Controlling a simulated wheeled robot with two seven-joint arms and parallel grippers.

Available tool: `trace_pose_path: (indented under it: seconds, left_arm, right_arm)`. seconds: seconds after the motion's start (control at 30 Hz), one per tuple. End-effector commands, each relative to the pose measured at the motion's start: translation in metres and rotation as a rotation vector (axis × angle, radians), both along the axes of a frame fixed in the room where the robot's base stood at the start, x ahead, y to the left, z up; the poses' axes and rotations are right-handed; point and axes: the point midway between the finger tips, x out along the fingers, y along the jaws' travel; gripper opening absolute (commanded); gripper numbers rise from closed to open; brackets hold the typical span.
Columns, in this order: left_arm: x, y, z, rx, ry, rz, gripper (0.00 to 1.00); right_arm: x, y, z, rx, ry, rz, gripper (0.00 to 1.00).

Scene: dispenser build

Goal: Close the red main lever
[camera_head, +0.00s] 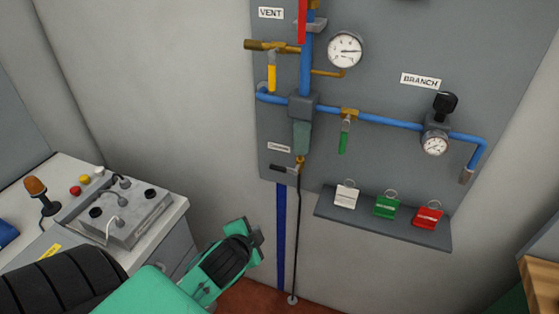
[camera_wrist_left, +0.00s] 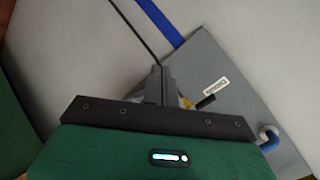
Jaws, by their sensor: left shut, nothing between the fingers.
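The red lever (camera_head: 302,20) stands upright on the vertical blue pipe (camera_head: 307,65) at the top of the head view. Its upper end is cut off by the picture edge. The lever does not show in the left wrist view. My left gripper (camera_head: 258,238) is low in front of the wall, below and left of the panel and well below the red lever. It is shut and empty. Its closed fingers (camera_wrist_left: 158,82) also show in the left wrist view, pointing toward the panel's lower edge. My right gripper is not in view.
The grey panel (camera_head: 390,25) carries a yellow handle (camera_head: 271,78), a green handle (camera_head: 343,142), two gauges and a black-handled drain valve (camera_head: 283,169). A shelf (camera_head: 385,229) holds white, green and red tags. A control desk (camera_head: 175,207) stands left. A dark hose hangs near the gripper.

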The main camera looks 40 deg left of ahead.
Motion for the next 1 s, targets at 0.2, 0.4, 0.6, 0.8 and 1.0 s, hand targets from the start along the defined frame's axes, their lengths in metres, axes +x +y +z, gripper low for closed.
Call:
trace_pose_path:
  seconds: [0.2, 0.4, 0.6, 0.8, 1.0]
  left_arm:
    - [0.073, 0.056, 0.107, 0.54, -0.309, -0.178, 0.0]
    - [0.116, 0.084, 0.233, 1.237, -0.565, -0.314, 0.0]
    - [0.125, 0.087, 0.329, 1.92, -0.702, -0.372, 0.0]
    - [0.119, 0.087, 0.393, 2.555, -0.735, -0.377, 0.0]
    - [0.105, 0.102, 0.441, -2.872, 0.577, 0.32, 0.0]
  right_arm:
    - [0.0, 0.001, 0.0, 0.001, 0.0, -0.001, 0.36]
    - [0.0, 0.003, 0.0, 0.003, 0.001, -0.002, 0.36]
    - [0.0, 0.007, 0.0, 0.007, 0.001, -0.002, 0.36]
    - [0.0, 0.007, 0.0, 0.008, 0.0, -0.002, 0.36]
    - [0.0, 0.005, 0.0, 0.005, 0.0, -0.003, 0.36]
